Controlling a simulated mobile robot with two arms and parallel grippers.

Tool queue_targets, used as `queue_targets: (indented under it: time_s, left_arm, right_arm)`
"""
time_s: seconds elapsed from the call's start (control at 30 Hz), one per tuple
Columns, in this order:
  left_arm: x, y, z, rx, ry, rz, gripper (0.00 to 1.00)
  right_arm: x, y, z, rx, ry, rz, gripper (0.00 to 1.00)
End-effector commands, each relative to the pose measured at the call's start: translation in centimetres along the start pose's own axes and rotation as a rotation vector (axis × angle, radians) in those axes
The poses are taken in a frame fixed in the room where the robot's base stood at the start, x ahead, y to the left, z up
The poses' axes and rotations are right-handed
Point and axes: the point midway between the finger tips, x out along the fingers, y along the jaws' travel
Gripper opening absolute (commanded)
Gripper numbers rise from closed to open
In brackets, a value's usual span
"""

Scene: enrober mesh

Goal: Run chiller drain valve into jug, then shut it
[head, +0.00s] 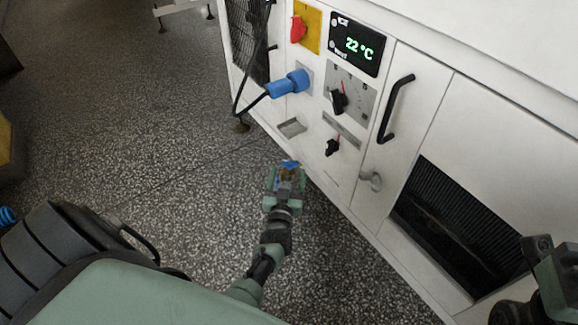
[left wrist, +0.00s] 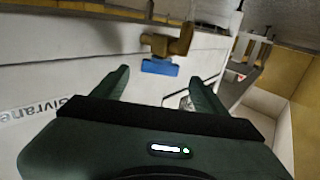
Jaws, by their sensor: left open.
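The drain valve has a brass body (left wrist: 181,42) and a blue lever handle (left wrist: 160,67), lying flat across the picture in the left wrist view. My left gripper (left wrist: 159,80) is open, with one finger on each side of the handle's line. The handle appears just beyond the fingertips, and I see no grip on it. In the head view my left gripper (head: 286,180) is low beside the white chiller cabinet (head: 345,178), and a bit of blue (head: 290,163) shows at its tips. I cannot make out a jug for certain in either view.
The cabinet front carries a blue plug (head: 290,84) with a black cable, a red switch (head: 298,29), black knobs, a display (head: 357,45) reading 22 °C and a black door handle (head: 396,108). The speckled floor (head: 150,120) left of the cabinet is mostly clear.

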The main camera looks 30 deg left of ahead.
Motion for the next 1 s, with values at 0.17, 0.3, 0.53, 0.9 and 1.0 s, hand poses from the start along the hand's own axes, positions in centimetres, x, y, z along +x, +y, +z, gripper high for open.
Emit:
queue_targets:
  time_s: [0.17, 0.3, 0.53, 0.9, 1.0]
  left_arm:
    - [-3.1, 0.1, -0.2, 0.0, -0.003, 0.002, 0.73]
    - [-4.3, 0.1, -0.2, 0.0, -0.001, 0.002, 0.73]
    - [-4.7, 0.1, -0.1, -0.001, 0.001, 0.001, 0.73]
    - [-4.7, 1.3, -0.4, 0.025, -0.115, 0.129, 0.33]
    - [-5.9, 2.6, -0.7, 0.056, -0.237, 0.237, 0.33]
  right_arm:
    - [-0.2, 0.1, 0.0, 0.006, -0.036, 0.015, 0.33]
    - [-0.6, 0.1, -0.1, 0.008, -0.049, 0.021, 0.33]
    - [-0.8, 0.1, -0.1, 0.008, -0.051, 0.022, 0.33]
    - [-0.7, 0.1, -0.1, 0.009, -0.051, 0.022, 0.33]
    - [-0.7, 0.1, -0.1, 0.009, -0.051, 0.022, 0.33]
